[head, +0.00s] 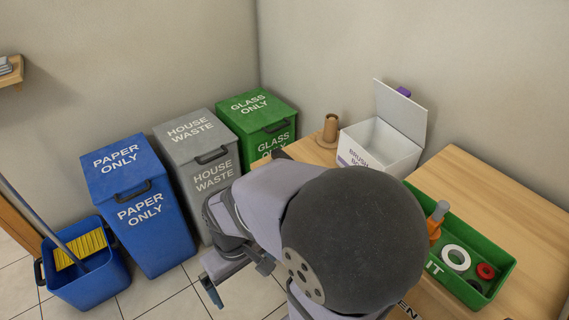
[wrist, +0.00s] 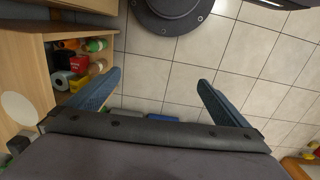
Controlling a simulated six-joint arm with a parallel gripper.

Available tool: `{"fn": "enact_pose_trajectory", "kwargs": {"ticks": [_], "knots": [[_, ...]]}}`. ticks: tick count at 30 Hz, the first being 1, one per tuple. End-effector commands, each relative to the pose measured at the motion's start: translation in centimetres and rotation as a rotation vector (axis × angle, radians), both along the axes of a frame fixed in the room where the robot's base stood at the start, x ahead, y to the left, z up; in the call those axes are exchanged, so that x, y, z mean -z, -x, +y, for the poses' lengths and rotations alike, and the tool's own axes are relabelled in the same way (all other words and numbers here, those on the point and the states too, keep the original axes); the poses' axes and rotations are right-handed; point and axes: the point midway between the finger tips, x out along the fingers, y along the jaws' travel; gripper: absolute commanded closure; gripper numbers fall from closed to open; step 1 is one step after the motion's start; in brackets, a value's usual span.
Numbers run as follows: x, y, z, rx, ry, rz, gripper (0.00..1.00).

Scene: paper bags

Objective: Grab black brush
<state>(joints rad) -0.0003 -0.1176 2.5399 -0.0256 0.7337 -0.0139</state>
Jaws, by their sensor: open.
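I cannot make out a black brush in either view. A white box (head: 363,151) with an open lid and lettering beginning "BRUSH" stands at the back of the wooden table in the head view; the part of its inside that shows looks empty. My gripper (wrist: 158,79) is open and empty in the wrist view, its two blue fingers wide apart above the tiled floor. In the head view my gripper is low, in front of the bins and away from the white box. My arm hides much of the table.
A green tray (head: 498,291) with a white ring, a red ring and an orange tool is on the table (head: 480,185). Blue (head: 145,225), grey (head: 184,146) and green (head: 262,110) bins line the wall. A blue bucket (head: 95,291) stands left. Shelved goods (wrist: 80,62) show in the wrist view.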

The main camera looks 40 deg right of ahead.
Motion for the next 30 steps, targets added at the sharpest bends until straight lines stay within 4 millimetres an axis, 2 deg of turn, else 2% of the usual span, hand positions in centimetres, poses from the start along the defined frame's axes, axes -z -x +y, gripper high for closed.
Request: {"fn": "enact_pose_trajectory", "kwargs": {"ticks": [5,11,15,21,25,30], "knots": [[1.5,-1.6,-2.5,-0.173,0.095,0.082,0.0],[3.6,-6.0,-8.9,-0.52,0.317,0.278,0.0],[4.3,-10.5,-14.2,-0.761,0.51,0.462,0.0],[4.2,-18.1,-20.3,-1.021,0.797,0.753,0.0],[3.6,-22.3,-22.3,-1.115,0.959,0.924,0.0],[2.8,-26.0,-23.2,-1.165,1.112,1.087,0.0]]}}
